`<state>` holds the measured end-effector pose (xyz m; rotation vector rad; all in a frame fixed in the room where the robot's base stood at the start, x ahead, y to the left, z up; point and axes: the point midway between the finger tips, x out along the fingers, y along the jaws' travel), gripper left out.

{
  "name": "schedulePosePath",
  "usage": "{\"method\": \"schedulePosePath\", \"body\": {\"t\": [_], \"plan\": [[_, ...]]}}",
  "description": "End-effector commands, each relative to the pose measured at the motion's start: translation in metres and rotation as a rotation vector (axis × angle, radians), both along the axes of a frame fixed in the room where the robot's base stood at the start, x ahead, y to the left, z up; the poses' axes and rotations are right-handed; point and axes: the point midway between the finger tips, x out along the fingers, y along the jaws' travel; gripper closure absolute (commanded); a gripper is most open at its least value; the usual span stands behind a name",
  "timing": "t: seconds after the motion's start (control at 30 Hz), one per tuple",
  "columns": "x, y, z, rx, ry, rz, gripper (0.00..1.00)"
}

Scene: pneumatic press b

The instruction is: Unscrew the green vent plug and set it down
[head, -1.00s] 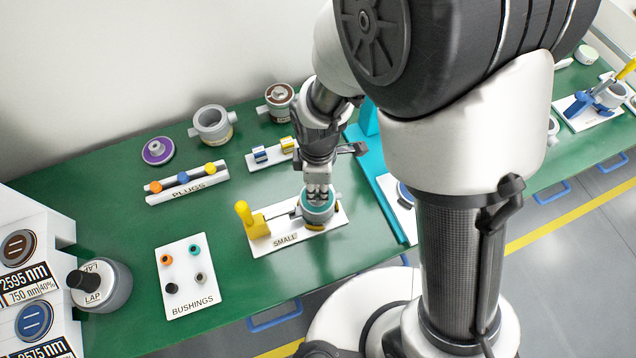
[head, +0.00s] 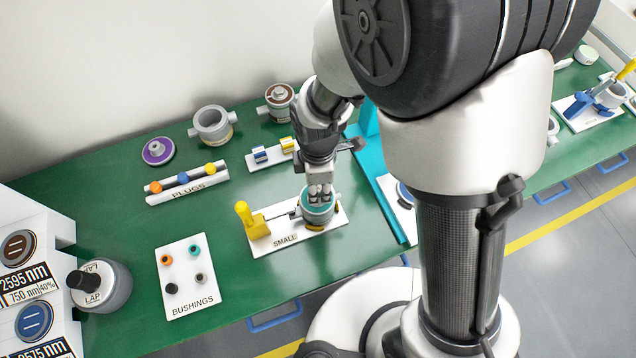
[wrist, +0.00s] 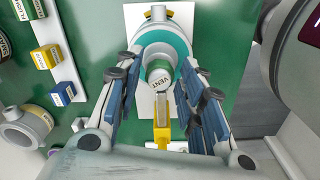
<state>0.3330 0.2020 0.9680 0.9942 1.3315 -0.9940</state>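The vent plug (wrist: 159,79), with a green side and a pale cap lettered VENT, stands at the centre of the teal-topped grey cylinder (wrist: 183,46) in the wrist view. The same cylinder (head: 318,213) sits in the white fixture plate marked SMALL (head: 286,241) in the head view. My gripper (wrist: 158,76) is open, pointing down over the cylinder, with one finger on each side of the plug. A narrow gap seems to show on both sides, though contact deeper down cannot be told. In the head view my fingers hide the plug.
A yellow toggle clamp (head: 252,224) stands left of the cylinder. A BUSHINGS plate (head: 187,277), a PLUGS rack (head: 188,185), a purple disc (head: 157,151) and a grey ring body (head: 212,125) share the green bench (head: 110,205). Bare bench lies between the BUSHINGS plate and PLUGS rack.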

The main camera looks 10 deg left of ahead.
Motion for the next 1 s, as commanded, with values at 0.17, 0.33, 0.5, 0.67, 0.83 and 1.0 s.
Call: {"method": "schedulePosePath", "body": {"t": [0.17, 0.33, 0.5, 0.67, 0.83, 1.0], "plan": [[-0.0002, -0.0001, 0.0000, 0.000, 0.000, -0.059, 0.64], [-0.0004, -0.0001, 0.0000, 0.000, 0.000, -0.152, 0.64], [-0.0004, -0.0001, 0.0000, 0.000, 0.000, -0.153, 0.64], [-0.0006, -0.0001, 0.0000, 0.000, 0.000, -0.259, 0.64], [-0.0007, -0.0001, 0.0000, 0.000, 0.000, -0.303, 0.64], [-0.0007, -0.0001, 0.0000, 0.000, 0.000, -0.326, 0.64]]}}
